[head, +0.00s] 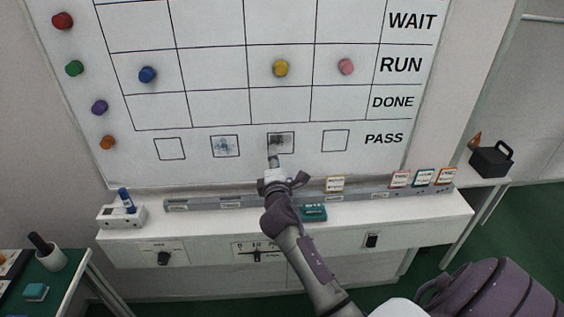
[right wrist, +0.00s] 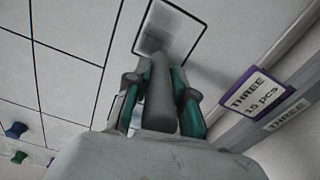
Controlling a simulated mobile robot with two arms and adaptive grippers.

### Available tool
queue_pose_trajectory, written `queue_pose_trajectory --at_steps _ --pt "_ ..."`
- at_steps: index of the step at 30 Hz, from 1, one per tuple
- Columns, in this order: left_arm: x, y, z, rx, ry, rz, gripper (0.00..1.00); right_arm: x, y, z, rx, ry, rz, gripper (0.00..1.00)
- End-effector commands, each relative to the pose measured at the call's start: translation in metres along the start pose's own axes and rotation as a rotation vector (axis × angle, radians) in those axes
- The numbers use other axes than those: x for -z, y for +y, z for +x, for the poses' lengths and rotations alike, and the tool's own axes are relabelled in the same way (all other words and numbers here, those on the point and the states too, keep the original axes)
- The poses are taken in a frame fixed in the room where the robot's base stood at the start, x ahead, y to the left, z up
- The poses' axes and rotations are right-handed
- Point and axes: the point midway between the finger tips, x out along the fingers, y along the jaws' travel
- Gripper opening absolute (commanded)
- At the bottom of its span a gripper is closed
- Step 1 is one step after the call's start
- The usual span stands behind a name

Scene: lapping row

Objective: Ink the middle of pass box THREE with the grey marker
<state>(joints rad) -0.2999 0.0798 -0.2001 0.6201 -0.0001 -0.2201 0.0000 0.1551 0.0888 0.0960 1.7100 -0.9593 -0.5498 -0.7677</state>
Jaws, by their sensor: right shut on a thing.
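The whiteboard carries a row of several square pass boxes. Pass box THREE (head: 287,136), third from the left, has a dark grey smudge inside; it also shows in the right wrist view (right wrist: 187,20). My right gripper (head: 274,174) is in front of the board just below that box, shut on the grey marker (head: 273,153). The marker (right wrist: 158,92) points up at the box between the two fingers (right wrist: 160,105) in the right wrist view. Its tip overlaps the smudge; I cannot tell whether it touches the board. My left gripper is not in view.
A ledge (head: 410,208) runs below the board, with small cards (head: 400,179), a teal block (head: 313,212) and a white holder (head: 108,216) with a blue marker. A purple-edged THREE card (right wrist: 252,92) stands near the gripper. Coloured magnets (head: 281,68) sit higher on the board.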

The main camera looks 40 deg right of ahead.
Motion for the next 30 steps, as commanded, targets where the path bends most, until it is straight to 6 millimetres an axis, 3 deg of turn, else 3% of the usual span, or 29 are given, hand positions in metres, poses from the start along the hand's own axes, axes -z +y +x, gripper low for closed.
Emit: queue_pose_trajectory --at_steps 4,14,30 --pt "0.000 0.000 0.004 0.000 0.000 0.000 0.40 0.010 0.001 0.000 0.000 0.000 0.000 0.00" --pt "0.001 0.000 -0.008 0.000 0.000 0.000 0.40 0.007 0.013 0.002 0.000 -0.001 -0.001 0.00" --pt "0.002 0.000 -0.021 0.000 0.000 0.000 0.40 -0.028 0.006 0.000 -0.001 -0.001 -0.001 0.00"
